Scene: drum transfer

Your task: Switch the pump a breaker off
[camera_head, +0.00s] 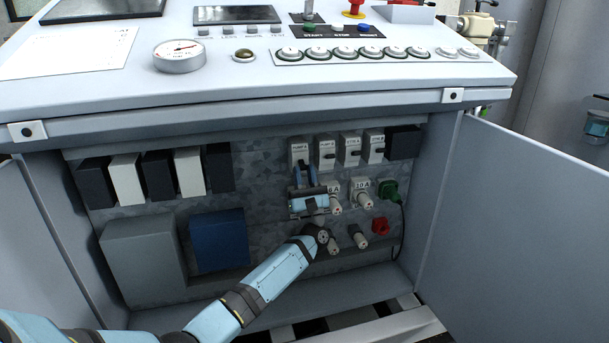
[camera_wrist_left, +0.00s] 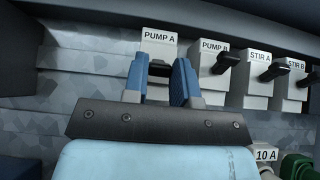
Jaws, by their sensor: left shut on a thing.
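The pump A breaker (camera_head: 299,151) is a white block at the left end of a row of labelled breakers on the cabinet's back panel. The lever's exact position cannot be told. My right gripper is not in view.
Beside it stand the breakers PUMP B (camera_head: 325,153), STIR A (camera_head: 349,151) and STIR B (camera_head: 374,148), with dark levers sticking out. Below are several fuses (camera_head: 362,197), a green plug (camera_head: 388,190) and a red one (camera_head: 380,227). The console edge (camera_head: 300,97) overhangs above; open doors (camera_head: 520,220) flank the cabinet.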

